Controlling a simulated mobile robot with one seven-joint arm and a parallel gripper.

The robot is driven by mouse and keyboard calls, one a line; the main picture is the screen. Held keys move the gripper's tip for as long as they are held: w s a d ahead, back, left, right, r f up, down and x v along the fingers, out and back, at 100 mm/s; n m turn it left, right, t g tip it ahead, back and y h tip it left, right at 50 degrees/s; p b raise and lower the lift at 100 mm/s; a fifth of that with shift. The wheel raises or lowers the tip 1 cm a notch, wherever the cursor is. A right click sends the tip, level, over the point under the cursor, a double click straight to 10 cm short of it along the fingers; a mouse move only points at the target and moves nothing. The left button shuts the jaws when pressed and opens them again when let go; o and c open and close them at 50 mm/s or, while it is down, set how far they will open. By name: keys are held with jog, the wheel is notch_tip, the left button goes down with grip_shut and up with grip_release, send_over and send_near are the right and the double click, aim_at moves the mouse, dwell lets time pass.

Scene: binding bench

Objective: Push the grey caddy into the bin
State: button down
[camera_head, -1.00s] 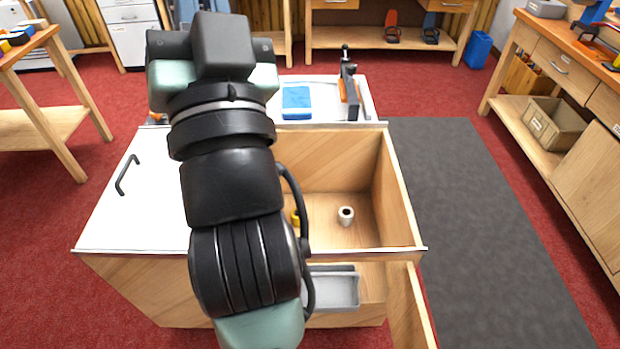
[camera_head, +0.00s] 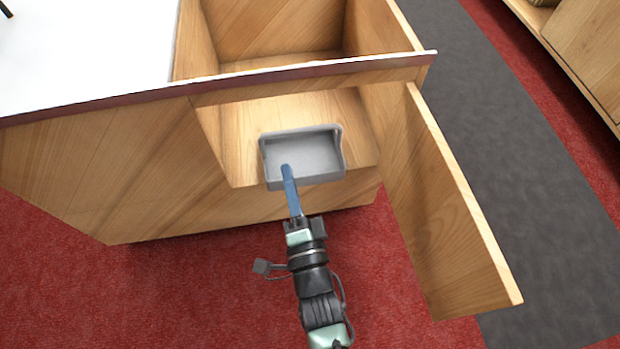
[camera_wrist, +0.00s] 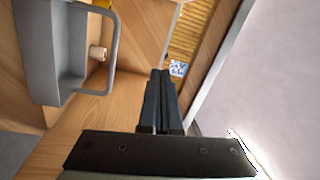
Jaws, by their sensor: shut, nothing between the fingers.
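The grey caddy (camera_head: 318,153) is an open, shallow tray on the wooden floor at the front opening of the bin (camera_head: 235,125). Its near edge is close to the front edge of that floor. In the wrist view the caddy (camera_wrist: 45,65) is at upper left, with a looped handle. My gripper (camera_head: 287,170) is shut and empty, reaching from the front. In the head view its tip overlaps the caddy's near wall. In the wrist view the fingers (camera_wrist: 160,78) show to the right of the caddy. I cannot tell whether they touch it.
A wooden door (camera_head: 455,215) stands open to the right of the opening. A rail (camera_head: 300,72) crosses above it. A white top (camera_head: 80,50) lies at left. A small pale roll (camera_wrist: 97,53) shows beyond the handle. Red carpet (camera_head: 180,290) in front is clear.

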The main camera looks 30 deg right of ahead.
aim_at(308, 179)
jog(key=s+d+f+m+g+b, duration=0.1)
jog(key=s+f+m+b, duration=0.15)
jog(key=s+f, duration=0.45)
jog(key=s+d+f+m+g+b, duration=0.1)
jog(key=s+f+b, duration=0.15)
jog(key=f, duration=0.75)
jog(key=shift+n+h, duration=0.25)
jog(key=shift+h, duration=0.05)
jog(key=b+x, duration=0.7)
jog(key=x, duration=0.6)
jog(key=shift+w+d+r, duration=0.1)
jog(key=shift+w+d, duration=0.05)
jog(key=shift+w, duration=0.15)
jog(key=shift+w+d+r, duration=0.1)
jog(key=shift+w+d, duration=0.05)
jog(key=shift+w, duration=0.15)
